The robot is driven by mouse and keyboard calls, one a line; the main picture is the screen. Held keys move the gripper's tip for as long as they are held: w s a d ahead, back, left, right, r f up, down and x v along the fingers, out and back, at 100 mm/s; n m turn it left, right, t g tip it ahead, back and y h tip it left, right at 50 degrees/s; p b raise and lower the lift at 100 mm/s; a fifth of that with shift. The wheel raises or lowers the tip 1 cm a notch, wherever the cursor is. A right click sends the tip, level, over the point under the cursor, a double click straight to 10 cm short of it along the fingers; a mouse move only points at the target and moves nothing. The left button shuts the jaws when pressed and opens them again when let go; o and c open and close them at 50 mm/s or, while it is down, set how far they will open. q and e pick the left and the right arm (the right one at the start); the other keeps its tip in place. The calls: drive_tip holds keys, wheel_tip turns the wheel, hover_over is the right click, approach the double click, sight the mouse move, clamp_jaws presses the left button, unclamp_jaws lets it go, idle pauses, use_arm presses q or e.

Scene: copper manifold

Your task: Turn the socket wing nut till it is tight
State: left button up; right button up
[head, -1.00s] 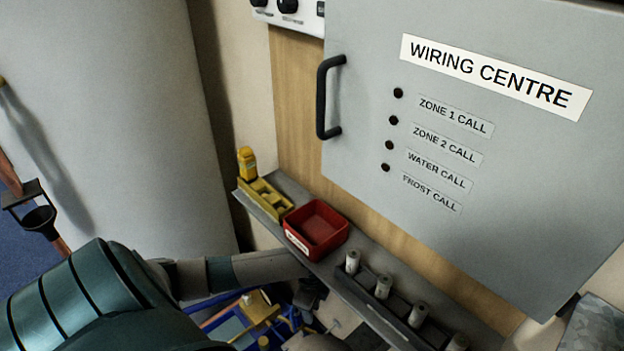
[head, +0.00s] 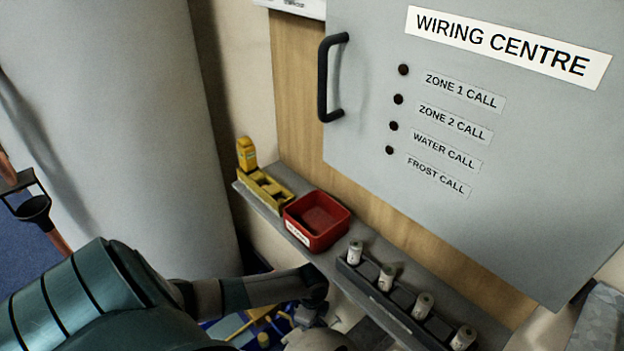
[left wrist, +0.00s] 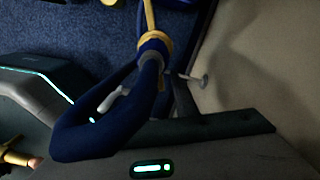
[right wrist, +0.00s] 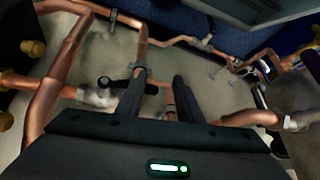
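I cannot pick out the socket wing nut for certain in any view. A black lever-like part (right wrist: 118,83) lies by the left finger, near the copper pipes (right wrist: 66,62). My left gripper (head: 306,314) is low in the head view, below the shelf. In the left wrist view a dark blue loop with a yellow band (left wrist: 152,45) hides much of the left fingers. A small pale stud (left wrist: 204,80) sticks out beside them.
A grey shelf (head: 337,272) holds a red bin (head: 318,222), a yellow holder (head: 266,189) and several pale cylinders in a dark rack. The wiring centre box (head: 540,160) is above it. A large pale cylinder (head: 110,130) stands at left. Copper pipes surround the right gripper.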

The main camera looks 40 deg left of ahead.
use_arm(q)
drive_tip(key=shift+c, duration=0.2)
clamp_jaws()
idle(1.3)
